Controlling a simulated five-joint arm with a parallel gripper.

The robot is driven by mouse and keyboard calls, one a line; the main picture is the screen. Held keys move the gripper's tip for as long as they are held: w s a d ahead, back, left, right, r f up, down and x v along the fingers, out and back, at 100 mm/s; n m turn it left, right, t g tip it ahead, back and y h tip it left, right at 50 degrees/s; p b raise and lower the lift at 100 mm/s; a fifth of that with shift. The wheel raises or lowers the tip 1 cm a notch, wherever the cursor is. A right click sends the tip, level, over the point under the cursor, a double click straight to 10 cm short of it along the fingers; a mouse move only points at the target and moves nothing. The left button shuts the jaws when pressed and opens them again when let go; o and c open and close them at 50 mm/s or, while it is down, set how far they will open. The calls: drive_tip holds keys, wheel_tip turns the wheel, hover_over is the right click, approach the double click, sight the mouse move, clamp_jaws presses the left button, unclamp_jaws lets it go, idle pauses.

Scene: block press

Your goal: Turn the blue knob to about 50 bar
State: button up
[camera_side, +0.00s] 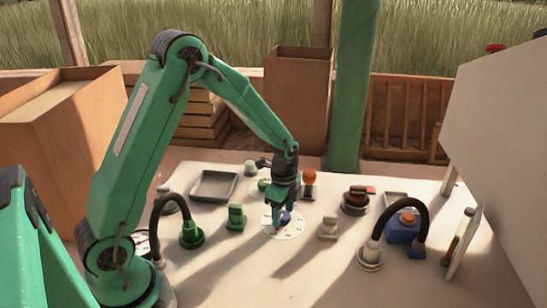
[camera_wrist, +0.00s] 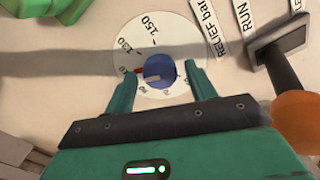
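The blue knob (camera_wrist: 160,70) sits at the middle of a round white dial (camera_wrist: 168,32) in the wrist view. The dial carries numbers such as 150 and 130, and a label beside it reads "RELIEF bar". A small red mark shows at the knob's left edge; the exact reading is too small to tell. My gripper (camera_wrist: 161,73) is open, with one green finger on each side of the knob and gaps visible between. In the side view my gripper (camera_side: 279,219) points down over the dial (camera_side: 283,232), and the blue knob (camera_side: 286,217) is partly hidden by a finger.
In the side view, a green block (camera_side: 236,218) and a pale block (camera_side: 328,227) flank the dial. The table front (camera_side: 260,285) is clear.

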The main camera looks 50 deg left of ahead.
drive_tip(key=c, duration=0.8)
